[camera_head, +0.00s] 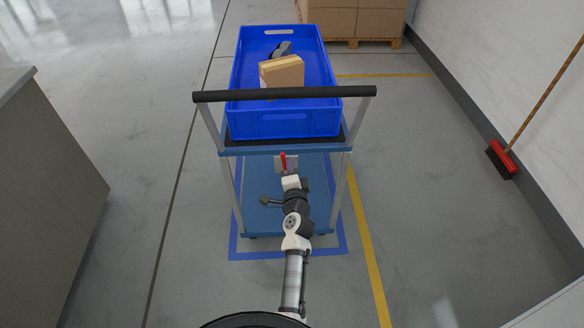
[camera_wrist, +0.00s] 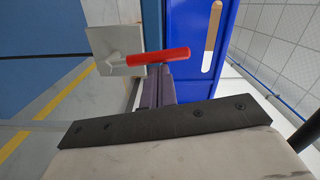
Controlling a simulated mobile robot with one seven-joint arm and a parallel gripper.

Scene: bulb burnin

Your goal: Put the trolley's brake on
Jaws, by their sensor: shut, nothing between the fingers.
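The trolley has a black push bar (camera_head: 220,96), a blue upper deck (camera_head: 235,151) and a blue lower deck (camera_head: 255,222). A red brake lever (camera_head: 283,160) on a pale plate (camera_head: 292,160) sits just below the upper deck, and points up in the head view. In the wrist view the red lever (camera_wrist: 158,57) lies across the picture, with its plate (camera_wrist: 108,46) to the left. My gripper (camera_wrist: 158,78) is shut and empty, its fingertips right at the lever. I cannot tell whether they touch it.
A blue crate (camera_head: 236,112) holding a cardboard box (camera_head: 282,72) and a dark item stands on the upper deck. A grey counter (camera_head: 50,190) is at left. A red broom (camera_head: 502,160) leans at the right wall. Stacked cartons (camera_head: 355,18) stand behind. Floor either side is clear.

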